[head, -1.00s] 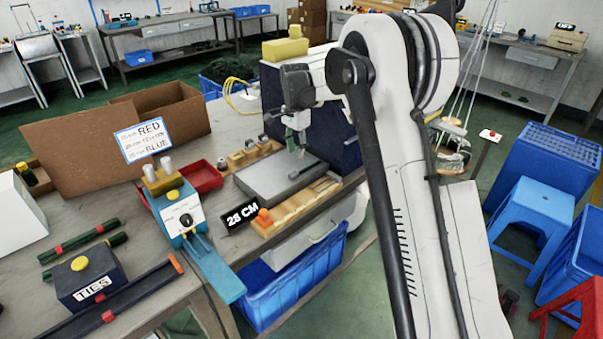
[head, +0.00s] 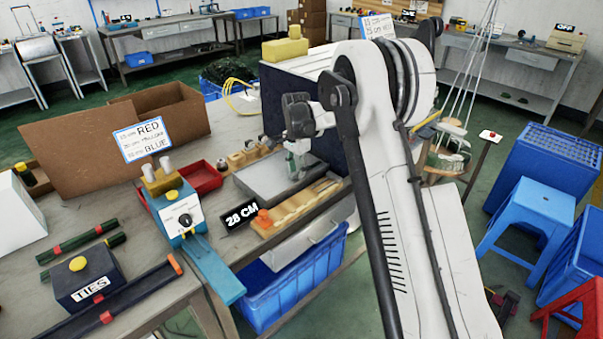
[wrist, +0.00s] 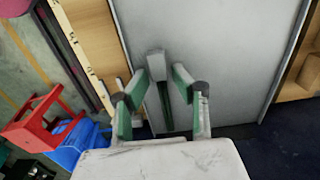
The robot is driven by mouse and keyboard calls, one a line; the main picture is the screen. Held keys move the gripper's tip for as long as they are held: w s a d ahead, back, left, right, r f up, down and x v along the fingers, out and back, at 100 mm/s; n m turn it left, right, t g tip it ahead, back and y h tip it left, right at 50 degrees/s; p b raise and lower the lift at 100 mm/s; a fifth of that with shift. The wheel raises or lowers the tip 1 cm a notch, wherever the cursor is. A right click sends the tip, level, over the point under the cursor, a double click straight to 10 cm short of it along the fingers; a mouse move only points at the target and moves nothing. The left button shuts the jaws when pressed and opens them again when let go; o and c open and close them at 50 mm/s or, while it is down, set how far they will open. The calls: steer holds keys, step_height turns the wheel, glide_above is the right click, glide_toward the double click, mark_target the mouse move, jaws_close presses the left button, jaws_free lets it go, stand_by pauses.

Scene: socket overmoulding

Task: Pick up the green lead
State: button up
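In the wrist view, a dark green strip (wrist: 166,108) with a grey block-like end (wrist: 156,64) lies on a pale grey plate (wrist: 225,45); it appears to be the green lead. My gripper (wrist: 160,80) is open, with one green-padded finger on each side of the strip and a visible gap to both. Contact with the plate cannot be told. In the head view, my gripper (head: 299,168) points down over the grey plate (head: 262,178); the lead is not clear there.
A tester box (head: 180,215) and red tray (head: 205,180) are to the left. A dark panel (head: 335,125) rises behind. A blue crate (head: 300,290) sits below.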

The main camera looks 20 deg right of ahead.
steer(key=shift+c, duration=0.6)
jaws_close()
steer(key=shift+r, duration=0.15)
